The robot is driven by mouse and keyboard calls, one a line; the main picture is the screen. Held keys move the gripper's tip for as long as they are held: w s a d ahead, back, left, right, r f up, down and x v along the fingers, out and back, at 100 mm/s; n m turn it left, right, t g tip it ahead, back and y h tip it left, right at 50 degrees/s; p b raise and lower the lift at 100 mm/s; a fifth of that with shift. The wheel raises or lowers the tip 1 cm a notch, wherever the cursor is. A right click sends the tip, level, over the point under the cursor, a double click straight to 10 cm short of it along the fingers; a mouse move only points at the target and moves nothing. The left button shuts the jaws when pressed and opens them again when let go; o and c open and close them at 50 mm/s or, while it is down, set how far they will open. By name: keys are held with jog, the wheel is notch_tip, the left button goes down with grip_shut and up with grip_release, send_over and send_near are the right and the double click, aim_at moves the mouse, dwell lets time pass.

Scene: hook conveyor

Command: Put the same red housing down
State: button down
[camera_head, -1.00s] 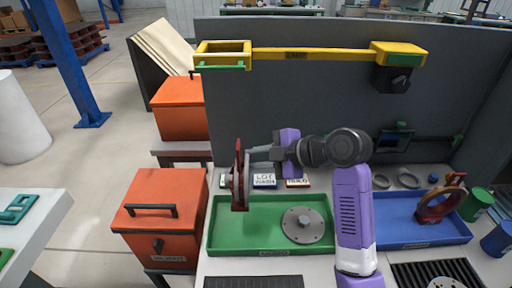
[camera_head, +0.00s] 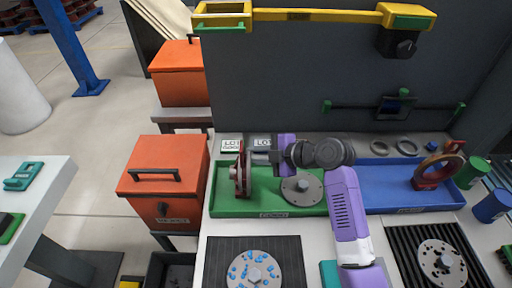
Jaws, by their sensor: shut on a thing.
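A red housing (camera_head: 242,172), a thin upright ring-like part seen nearly edge-on, is at the left end of the green tray (camera_head: 228,208). My gripper (camera_head: 254,158) is shut on it, reaching in from the right. The housing's lower edge overlaps the tray floor in the picture; I cannot tell whether it touches. A grey flanged disc (camera_head: 301,188) lies in the same tray, right of the housing. Another red housing with a tan ring (camera_head: 436,168) stands at the blue tray (camera_head: 398,202) on the right.
Small lot cards (camera_head: 231,143) stand behind the green tray. Orange bins (camera_head: 163,188) are to its left. A dark mat (camera_head: 214,268) with a disc and blue bits lies in front. A yellow rail (camera_head: 315,15) is on the grey back panel.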

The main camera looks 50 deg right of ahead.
jog(key=c, duration=1.3)
grip_release()
jog(key=shift+o, duration=0.2)
